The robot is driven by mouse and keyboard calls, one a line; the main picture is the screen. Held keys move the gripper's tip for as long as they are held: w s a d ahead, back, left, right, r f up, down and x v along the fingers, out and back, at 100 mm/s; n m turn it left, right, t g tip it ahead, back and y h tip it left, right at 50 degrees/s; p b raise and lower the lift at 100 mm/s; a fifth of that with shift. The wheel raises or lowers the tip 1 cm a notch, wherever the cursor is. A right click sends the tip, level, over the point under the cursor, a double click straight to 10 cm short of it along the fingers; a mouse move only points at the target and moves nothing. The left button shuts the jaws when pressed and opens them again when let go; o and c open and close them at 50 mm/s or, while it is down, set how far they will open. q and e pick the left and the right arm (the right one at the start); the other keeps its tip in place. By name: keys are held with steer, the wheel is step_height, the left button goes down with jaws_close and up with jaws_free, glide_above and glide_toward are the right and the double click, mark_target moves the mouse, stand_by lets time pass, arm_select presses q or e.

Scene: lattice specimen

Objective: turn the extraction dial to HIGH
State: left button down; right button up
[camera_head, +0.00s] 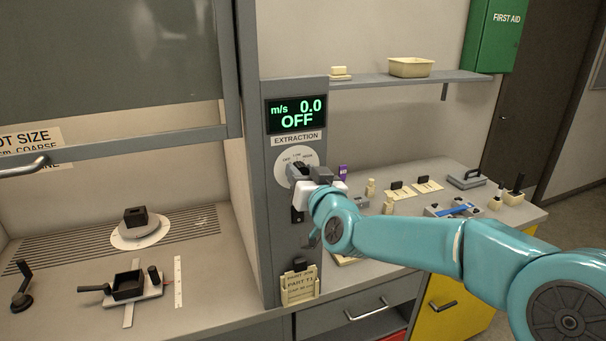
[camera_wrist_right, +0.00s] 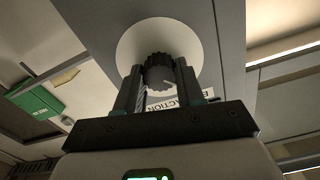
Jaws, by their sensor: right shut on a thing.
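The extraction dial is a dark ribbed knob (camera_wrist_right: 160,72) on a round white plate, which shows in the head view (camera_head: 281,168) on a grey column. The display (camera_head: 297,115) above it reads m/s 0.0 and OFF. My right gripper (camera_head: 300,172) is at the dial, and its arm hides part of the plate. In the right wrist view my right gripper (camera_wrist_right: 158,90) has one finger on each side of the knob, shut on it. The knob's pointer position cannot be made out. My left gripper is not in view.
A fume hood with a raised sash (camera_head: 110,145) stands at left, with a small dark mould (camera_head: 128,288) on its floor. A right-hand bench (camera_head: 440,178) holds several small items. A shelf (camera_head: 455,78) with a tray (camera_head: 410,67) hangs above it.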

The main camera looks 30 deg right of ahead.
steer(key=m+b, duration=1.1)
steer(key=m, duration=0.6)
steer(key=shift+f+m, duration=0.1)
steer(key=shift+m, duration=0.3)
stand_by(0.3)
steer(key=o, duration=1)
steer(key=shift+o, duration=0.2)
steer(key=shift+s, duration=0.1)
